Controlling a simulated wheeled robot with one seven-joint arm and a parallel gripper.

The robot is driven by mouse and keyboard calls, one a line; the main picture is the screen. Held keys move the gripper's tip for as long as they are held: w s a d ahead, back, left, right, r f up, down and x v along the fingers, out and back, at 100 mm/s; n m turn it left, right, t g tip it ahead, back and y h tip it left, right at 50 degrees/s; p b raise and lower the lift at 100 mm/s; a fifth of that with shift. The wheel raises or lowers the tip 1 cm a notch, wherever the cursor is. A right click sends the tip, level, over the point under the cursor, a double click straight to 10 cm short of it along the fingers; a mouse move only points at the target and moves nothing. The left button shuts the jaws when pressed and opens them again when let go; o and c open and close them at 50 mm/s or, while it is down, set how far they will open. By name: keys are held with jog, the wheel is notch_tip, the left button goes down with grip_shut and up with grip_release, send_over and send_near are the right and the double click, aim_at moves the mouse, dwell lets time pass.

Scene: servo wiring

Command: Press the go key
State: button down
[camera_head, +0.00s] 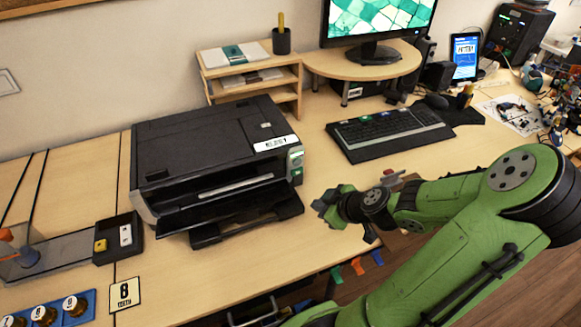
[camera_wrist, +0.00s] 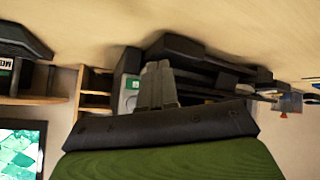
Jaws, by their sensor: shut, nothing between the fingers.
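A black printer (camera_head: 215,165) stands on the desk, with its front tray open. Its grey control panel (camera_head: 295,160) is at the right front corner and carries small green marks. Which of them is the go key is too small to tell. My gripper (camera_head: 323,207) is shut and empty, in front of the panel and to its lower right, apart from it. In the wrist view my gripper's fingers (camera_wrist: 159,70) are together, and the printer (camera_wrist: 185,50) shows behind them. A green patch on the panel (camera_wrist: 132,84) shows just left of the fingers, which partly hide the printer.
A keyboard (camera_head: 390,131) lies right of the printer, below a monitor stand (camera_head: 363,66). A wooden shelf (camera_head: 251,76) stands behind the printer. A small black tray (camera_head: 118,240) is at left. Bare desk lies in front of the printer.

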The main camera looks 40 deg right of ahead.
aim_at(297, 172)
jog(key=shift+a+r, duration=0.1)
jog(key=shift+w+d+b, duration=0.1)
jog(key=shift+w+d, duration=0.35)
jog(key=shift+w, duration=0.95)
jog(key=shift+w+d+b, duration=0.1)
jog(key=shift+w+d, duration=0.3)
jog(key=shift+w, duration=1)
jog(key=shift+w+d+b, duration=0.1)
jog(key=shift+w+d, duration=0.35)
jog(key=shift+w, duration=0.95)
jog(key=shift+w+d, duration=0.1)
jog(key=shift+w, duration=0.3)
